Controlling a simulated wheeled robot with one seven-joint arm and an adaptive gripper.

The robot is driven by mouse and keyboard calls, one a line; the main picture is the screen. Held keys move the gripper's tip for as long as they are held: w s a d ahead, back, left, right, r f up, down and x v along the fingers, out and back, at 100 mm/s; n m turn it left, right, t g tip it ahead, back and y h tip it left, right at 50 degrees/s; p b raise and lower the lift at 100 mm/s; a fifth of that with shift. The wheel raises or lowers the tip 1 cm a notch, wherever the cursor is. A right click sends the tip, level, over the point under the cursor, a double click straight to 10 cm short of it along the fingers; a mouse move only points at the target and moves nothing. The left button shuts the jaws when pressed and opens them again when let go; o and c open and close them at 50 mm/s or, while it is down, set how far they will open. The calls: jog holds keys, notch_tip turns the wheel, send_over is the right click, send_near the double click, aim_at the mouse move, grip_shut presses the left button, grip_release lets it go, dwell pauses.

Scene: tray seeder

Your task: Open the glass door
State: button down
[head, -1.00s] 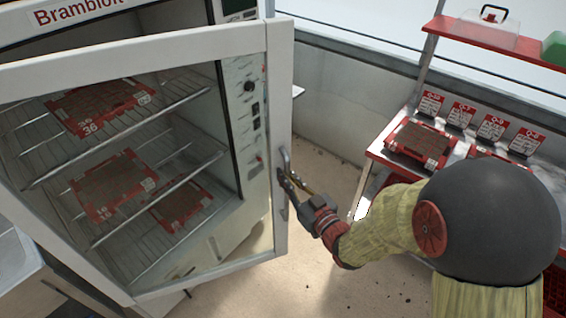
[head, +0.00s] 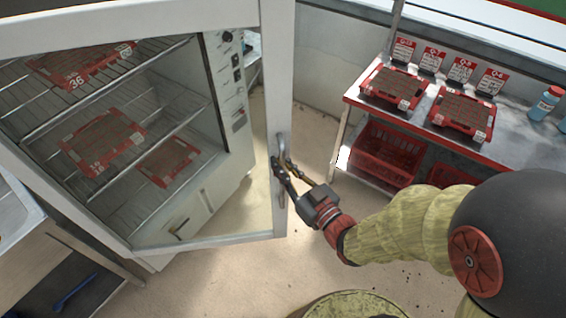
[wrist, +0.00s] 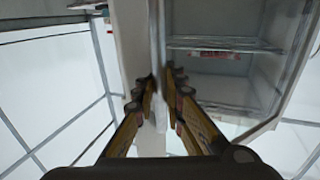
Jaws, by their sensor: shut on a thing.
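The glass door (head: 268,110) of the white cabinet stands ajar, swung out from the cabinet front, with its white frame around clear glass. Its metal handle (head: 281,150) is a vertical bar on the frame's free edge. My gripper (head: 282,172) is at this handle with its fingers closed around the bar. In the wrist view the two yellow-and-black fingers (wrist: 167,95) lie on either side of the bar, and the door frame (wrist: 130,50) runs up beside them. The exact contact is partly hidden by the fingers.
Seed trays (head: 103,142) lie on wire racks inside the cabinet. A bench (head: 510,135) on the right holds red trays (head: 395,86), labels and bottles (head: 545,102), with red crates (head: 385,152) below. Bare floor (head: 225,275) lies in front of the door.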

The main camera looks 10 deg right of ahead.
jog(key=c, duration=1.9)
grip_release()
jog(key=shift+d, duration=0.1)
jog(key=v, duration=0.7)
jog(key=shift+s, duration=0.2)
jog(key=shift+d, duration=0.1)
